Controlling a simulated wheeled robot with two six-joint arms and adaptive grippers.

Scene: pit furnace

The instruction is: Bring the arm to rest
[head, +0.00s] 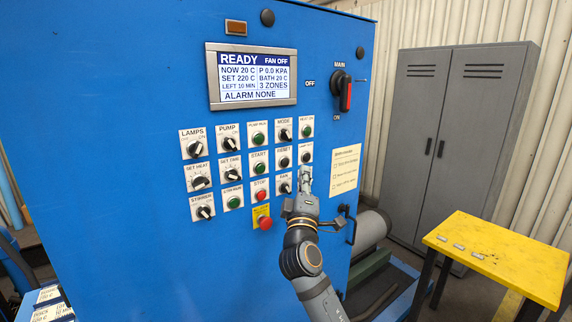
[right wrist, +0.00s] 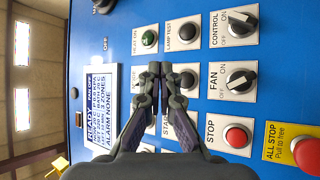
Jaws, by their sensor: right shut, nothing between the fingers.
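My right arm (head: 302,260) reaches up from the bottom of the head view toward the blue control panel. Its gripper (head: 306,178) is in front of the lower right part of the button field, beside the FAN knob (head: 285,188). In the right wrist view the gripper (right wrist: 160,68) is shut and empty, its two fingertips together. They overlap the panel near a black button (right wrist: 187,79); I cannot tell whether they touch it. The FAN knob also shows there (right wrist: 241,79), apart from the fingers. My left gripper is not in view.
The display (head: 253,77) reads READY, FAN OFF, ALARM NONE. A red STOP button (head: 261,195) and a red all-stop button (head: 265,223) sit left of the gripper. A red-handled MAIN switch (head: 345,95) is above right. A yellow table (head: 500,265) and grey locker (head: 445,130) stand right.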

